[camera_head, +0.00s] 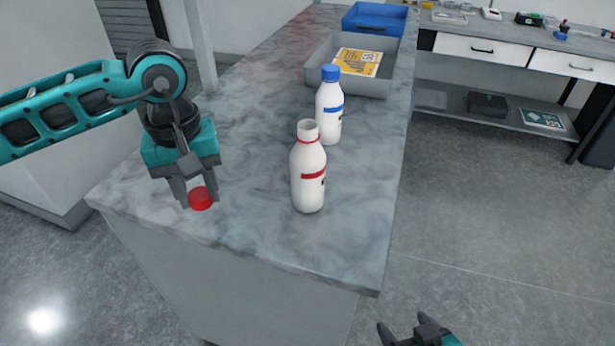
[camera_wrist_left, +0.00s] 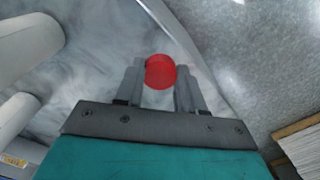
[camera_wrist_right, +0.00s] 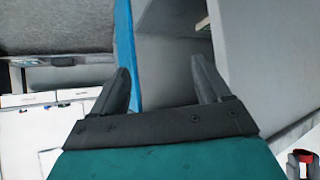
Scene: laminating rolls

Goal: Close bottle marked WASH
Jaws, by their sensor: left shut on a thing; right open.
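A white bottle with a red band (camera_head: 308,176) stands upright on the grey marbled counter (camera_head: 250,215), its mouth open and uncapped. Behind it stands a white bottle with a blue band and blue cap (camera_head: 329,112). The writing on both is too small to read. My left gripper (camera_head: 199,196) is shut on a red cap (camera_head: 201,200), left of the red-banded bottle and apart from it. The cap shows between the fingertips in the left wrist view (camera_wrist_left: 160,71). My right gripper (camera_head: 404,325) is open and empty, low beyond the counter's right front corner.
A grey tray (camera_head: 350,84) with a yellow printed item (camera_head: 358,62) stands at the back of the counter, with a blue bin (camera_head: 374,18) behind it. A bench with drawers (camera_head: 500,48) is at the back right. The counter around the red-banded bottle is clear.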

